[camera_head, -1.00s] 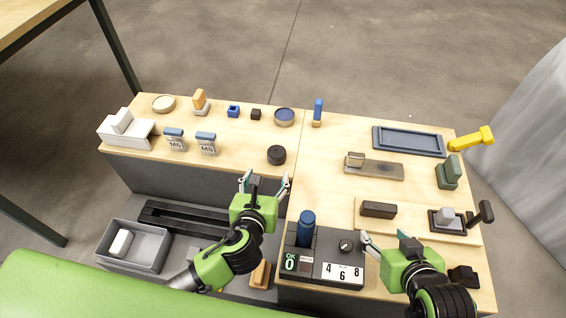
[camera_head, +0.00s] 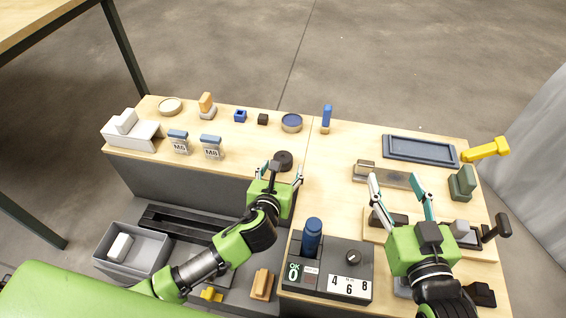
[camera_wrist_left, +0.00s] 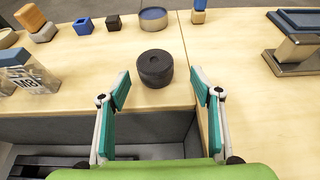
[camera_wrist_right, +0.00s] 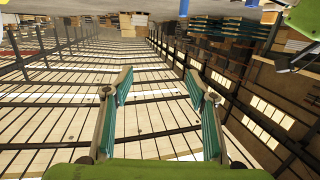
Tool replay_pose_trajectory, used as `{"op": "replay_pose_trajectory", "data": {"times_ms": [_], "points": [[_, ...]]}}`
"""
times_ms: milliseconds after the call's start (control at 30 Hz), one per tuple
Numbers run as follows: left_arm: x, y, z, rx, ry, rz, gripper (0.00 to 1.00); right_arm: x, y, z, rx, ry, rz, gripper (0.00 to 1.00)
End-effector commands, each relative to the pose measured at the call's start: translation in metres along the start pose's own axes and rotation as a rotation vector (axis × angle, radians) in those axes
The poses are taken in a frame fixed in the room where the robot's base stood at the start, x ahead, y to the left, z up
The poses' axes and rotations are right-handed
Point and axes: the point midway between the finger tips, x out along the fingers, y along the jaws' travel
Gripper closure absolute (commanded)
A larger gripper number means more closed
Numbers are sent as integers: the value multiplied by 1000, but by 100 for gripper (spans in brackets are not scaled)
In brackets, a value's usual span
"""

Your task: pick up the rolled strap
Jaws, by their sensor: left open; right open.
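The rolled strap is a black ribbed round roll (camera_head: 284,157) near the front edge of the left-hand tabletop. It also shows in the left wrist view (camera_wrist_left: 155,68), standing upright just beyond my fingertips. My left gripper (camera_head: 281,174) is open and empty right in front of it, with one finger to either side. In the left wrist view my left gripper (camera_wrist_left: 160,87) has its teal pads apart, with the strap roughly centred between and ahead of them. My right gripper (camera_head: 395,179) is open and empty above the right-hand table.
Boxes labelled M6 (camera_head: 179,142) and M8 (camera_head: 211,147) stand left of the strap. A blue-topped round tin (camera_head: 291,123) and a small black cube (camera_head: 263,119) are behind it. A blue bottle (camera_head: 312,237) stands in front on the right-hand table. Bare wood surrounds the strap.

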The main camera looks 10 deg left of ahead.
Motion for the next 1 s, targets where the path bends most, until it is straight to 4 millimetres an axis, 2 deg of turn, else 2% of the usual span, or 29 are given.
{"op": "replay_pose_trajectory", "data": {"times_ms": [233,433,733,900,1000], "points": [[8,1,0,-2,0,0,41,2,-3,-17,2,85,-5,48],[23,5,2,-2,-1,0,41,-2,-8,-56,5,272,-16,48],[46,8,4,-1,-1,1,41,-24,-14,-112,15,560,-32,48],[53,7,5,-1,0,-1,41,-36,-16,-130,19,659,-36,48],[55,7,6,-1,0,-1,41,-39,-16,-135,20,681,-37,48]]}}
